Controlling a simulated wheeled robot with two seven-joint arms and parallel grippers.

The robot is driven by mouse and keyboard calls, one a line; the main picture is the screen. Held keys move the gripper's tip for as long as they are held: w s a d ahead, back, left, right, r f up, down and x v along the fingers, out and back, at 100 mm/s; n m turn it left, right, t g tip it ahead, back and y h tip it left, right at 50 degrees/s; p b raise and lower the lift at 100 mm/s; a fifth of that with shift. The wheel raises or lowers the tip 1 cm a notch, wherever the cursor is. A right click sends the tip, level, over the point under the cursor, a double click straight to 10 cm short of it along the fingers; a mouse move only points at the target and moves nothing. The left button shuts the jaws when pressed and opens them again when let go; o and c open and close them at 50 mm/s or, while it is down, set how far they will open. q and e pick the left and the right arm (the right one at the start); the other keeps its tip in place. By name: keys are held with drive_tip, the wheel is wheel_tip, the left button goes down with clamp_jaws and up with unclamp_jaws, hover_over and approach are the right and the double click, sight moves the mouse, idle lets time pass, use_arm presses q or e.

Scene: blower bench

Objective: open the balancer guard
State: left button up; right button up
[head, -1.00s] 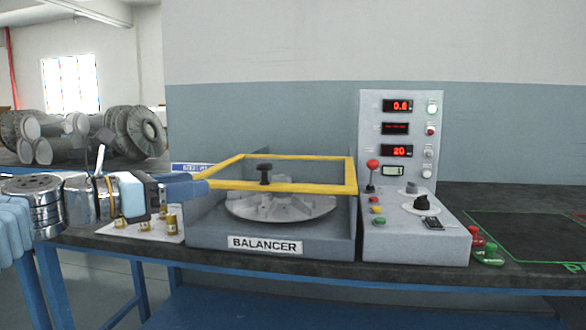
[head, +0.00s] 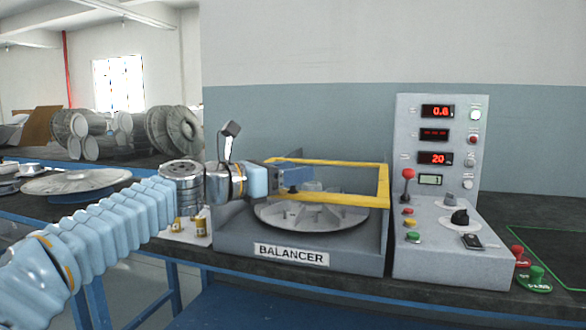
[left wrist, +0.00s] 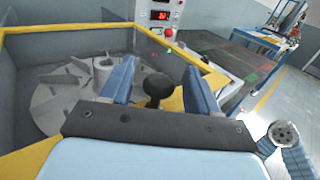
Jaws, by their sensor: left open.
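The balancer (head: 330,258) is a grey box on the bench holding a finned rotor (head: 310,217). Its guard (head: 386,186), a yellow frame, lies across the top and looks closed. In the left wrist view, the guard's black knob (left wrist: 157,86) stands at the front bar. My left gripper (head: 294,178) is over the front left part of the guard in the head view. Its open blue fingers (left wrist: 157,75) straddle the knob in the left wrist view, with gaps visible at the sides. In the head view the gripper hides the knob.
A control panel (head: 409,240) with red displays, a red-topped lever and buttons stands right of the balancer. Red and green knobbed items (head: 535,278) sit beside it. Brass pieces (head: 201,226) stand to the left. Bladed rotors (head: 175,131) lie on the back bench.

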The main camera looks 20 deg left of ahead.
use_arm(q)
drive_tip(key=shift+w+d, duration=0.2)
